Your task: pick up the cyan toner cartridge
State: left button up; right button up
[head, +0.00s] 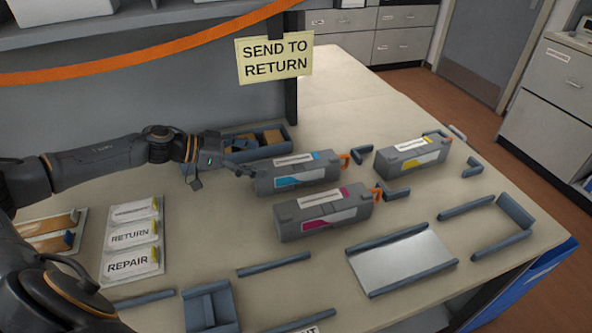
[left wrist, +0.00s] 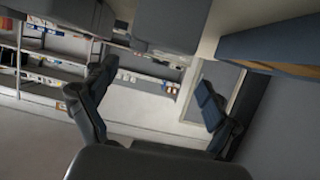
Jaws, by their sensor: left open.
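The cyan toner cartridge (head: 298,174) is a grey box with a cyan and white label and an orange piece at its right end. It lies on the bench in the head view, behind the magenta one. My left gripper (head: 218,174) is open just left of the cartridge's left end, with no visible grip on it. In the left wrist view, the open fingers (left wrist: 154,80) stand wide apart with nothing between them. A grey block fills the top of that view; I cannot tell which cartridge it is. My right gripper is not in view.
A magenta cartridge (head: 325,213) lies in front and a yellow one (head: 413,156) to the right. A blue-grey tray with brown pieces stands behind my gripper. Blue-grey rails, a silver plate (head: 402,262) and labelled REPAIR and RETURN panels (head: 130,236) lie around. A SEND TO RETURN sign (head: 274,58) hangs above.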

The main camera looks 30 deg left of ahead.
aim_at(288, 164)
pick_arm(q)
jog(key=shift+x, duration=1.25)
jog(key=shift+s+d+p+x, duration=0.15)
jog(key=shift+p+x, duration=0.2)
jog(key=shift+x, duration=1.2)
jog(key=shift+s+d+p+x, duration=0.1)
jog(key=shift+p+x, duration=0.25)
jog(key=shift+x, duration=1.2)
jog(key=shift+f, duration=0.1)
jog(key=shift+s, duration=0.1)
jog(key=shift+c, duration=0.2)
jog(key=c, duration=1.8)
jog(key=shift+a, duration=0.1)
